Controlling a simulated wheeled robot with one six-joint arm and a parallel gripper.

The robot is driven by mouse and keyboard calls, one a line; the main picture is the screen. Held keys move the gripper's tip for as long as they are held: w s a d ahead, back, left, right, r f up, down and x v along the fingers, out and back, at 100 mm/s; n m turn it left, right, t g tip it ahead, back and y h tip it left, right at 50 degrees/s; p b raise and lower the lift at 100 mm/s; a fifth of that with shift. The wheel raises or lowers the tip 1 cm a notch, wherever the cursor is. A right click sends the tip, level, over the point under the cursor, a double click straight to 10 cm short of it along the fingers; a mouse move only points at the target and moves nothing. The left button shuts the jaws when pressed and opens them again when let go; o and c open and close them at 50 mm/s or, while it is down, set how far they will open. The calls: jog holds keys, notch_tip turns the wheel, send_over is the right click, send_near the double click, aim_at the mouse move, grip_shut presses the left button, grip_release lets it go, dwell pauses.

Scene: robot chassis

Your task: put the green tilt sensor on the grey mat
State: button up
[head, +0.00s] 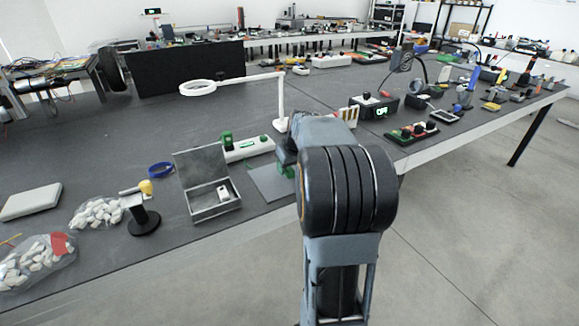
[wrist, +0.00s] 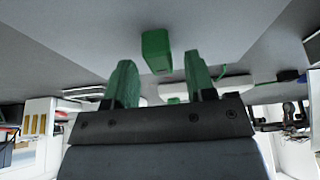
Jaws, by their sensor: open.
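The grey mat (head: 268,183) lies flat on the dark table, just left of my arm. In the wrist view, a pale grey surface that looks like the mat (wrist: 225,22) fills the upper middle. A green block, which looks like the tilt sensor (wrist: 156,45), is against that surface, between and just beyond the tips of my gripper (wrist: 156,66). The two green fingers are open, with a visible gap on each side of the block. In the head view my gripper (head: 287,160) is low over the mat's right side, mostly hidden by my arm; the green there is too small to tell apart.
An open grey box (head: 212,207) stands left of the mat. A white strip with green parts (head: 248,149) lies behind it. A white lamp arm (head: 279,100) rises behind my gripper. A black stand (head: 143,222) and bags of white pieces (head: 98,212) are farther left.

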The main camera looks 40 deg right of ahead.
jog(key=d+p+v, duration=0.1)
jog(key=p+v, duration=0.1)
jog(key=v, duration=0.9)
jog(key=s+a+f, duration=0.3)
jog(key=s+a, duration=0.1)
jog(key=a, duration=0.3)
jog(key=s+a+f+n+g, duration=0.1)
jog(key=s+a+f, duration=0.3)
jog(key=a, duration=0.4)
jog(key=s+a+f, duration=0.4)
jog(key=s+a, duration=0.1)
jog(key=a, duration=0.3)
jog(key=shift+a+n, duration=0.15)
jog(key=shift+n, duration=0.15)
jog(key=shift+f, duration=0.1)
